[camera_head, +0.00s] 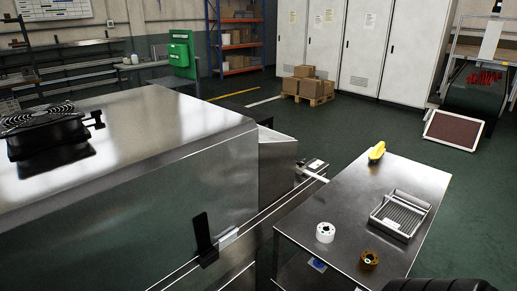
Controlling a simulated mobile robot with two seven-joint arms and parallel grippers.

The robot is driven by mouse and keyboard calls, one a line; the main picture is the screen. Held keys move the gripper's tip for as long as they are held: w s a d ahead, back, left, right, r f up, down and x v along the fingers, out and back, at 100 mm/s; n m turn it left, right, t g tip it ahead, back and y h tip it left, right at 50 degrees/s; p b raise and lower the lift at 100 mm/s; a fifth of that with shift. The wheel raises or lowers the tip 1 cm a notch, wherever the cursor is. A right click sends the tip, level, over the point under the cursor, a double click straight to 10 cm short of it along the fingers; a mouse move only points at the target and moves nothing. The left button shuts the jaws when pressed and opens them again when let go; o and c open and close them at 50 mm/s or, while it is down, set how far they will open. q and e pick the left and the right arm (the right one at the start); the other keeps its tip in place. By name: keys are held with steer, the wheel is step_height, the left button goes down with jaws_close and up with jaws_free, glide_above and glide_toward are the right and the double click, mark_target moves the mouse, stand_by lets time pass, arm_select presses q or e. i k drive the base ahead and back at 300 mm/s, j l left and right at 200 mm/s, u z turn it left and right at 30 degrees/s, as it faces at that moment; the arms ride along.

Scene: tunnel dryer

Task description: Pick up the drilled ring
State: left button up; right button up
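Two ring-shaped parts stand on the steel table (345,215) near its front end. One is a white ring (325,232) with dark marks or holes on its top. The other is a brown-gold ring (369,260) to its right and closer, with a lighter centre and small dark spots. I cannot tell for certain which one is the drilled ring. Both appear to lie flat, apart from each other. No gripper fingers show in the head view. A dark rounded shape at the bottom right edge may be part of my own arm.
A metal tray with a ribbed bottom (374,220) lies on the table right of the rings. A yellow object (377,152) sits at the far end. The large steel dryer housing (150,190) and a conveyor rail (270,210) fill the left. Floor is free beyond the table.

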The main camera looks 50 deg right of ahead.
mark_target(369, 260)
steer(key=z, duration=2.45)
